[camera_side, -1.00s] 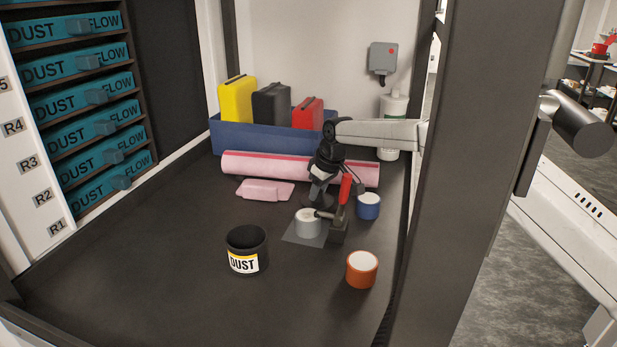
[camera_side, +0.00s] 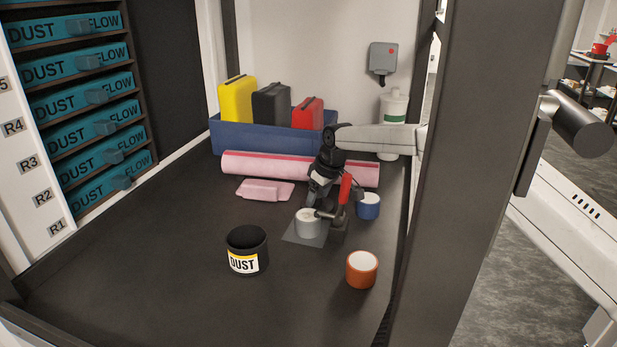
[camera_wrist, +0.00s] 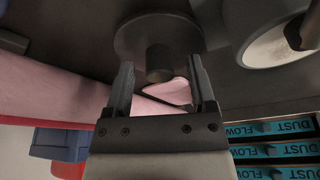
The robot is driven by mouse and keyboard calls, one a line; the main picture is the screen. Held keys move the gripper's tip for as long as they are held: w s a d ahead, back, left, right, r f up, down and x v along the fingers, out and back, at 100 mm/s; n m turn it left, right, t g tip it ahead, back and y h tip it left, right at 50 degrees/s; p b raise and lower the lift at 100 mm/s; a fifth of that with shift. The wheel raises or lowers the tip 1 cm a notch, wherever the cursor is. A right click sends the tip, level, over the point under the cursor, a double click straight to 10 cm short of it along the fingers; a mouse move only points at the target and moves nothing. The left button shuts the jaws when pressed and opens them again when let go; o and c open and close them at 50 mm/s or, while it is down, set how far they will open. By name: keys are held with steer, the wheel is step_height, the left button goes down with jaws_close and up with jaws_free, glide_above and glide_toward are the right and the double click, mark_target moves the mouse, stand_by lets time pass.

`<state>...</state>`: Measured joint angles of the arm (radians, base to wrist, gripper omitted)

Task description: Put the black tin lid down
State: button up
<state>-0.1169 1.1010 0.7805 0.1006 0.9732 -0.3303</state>
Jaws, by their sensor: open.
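The black tin lid (camera_wrist: 130,32), a dark disc with a round knob, shows in the wrist view lying on the bench. Its knob stands between my fingers. My gripper (camera_wrist: 160,63) is open, one finger on each side of the knob, with gaps visible.
A blue cup (camera_side: 368,208) is to the right, an orange cup (camera_side: 361,272) in front. A pink roll (camera_side: 255,164) and folded pink cloth (camera_side: 262,190) lie behind. The bench's left is clear.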

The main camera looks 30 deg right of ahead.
mark_target(326, 208)
steer(key=shift+r, duration=0.1)
steer(key=a+v, duration=0.1)
steer(key=v, duration=0.6)
steer(key=shift+d+r, duration=0.3)
steer(key=shift+d, duration=0.25)
steer(key=shift+o, duration=0.5)
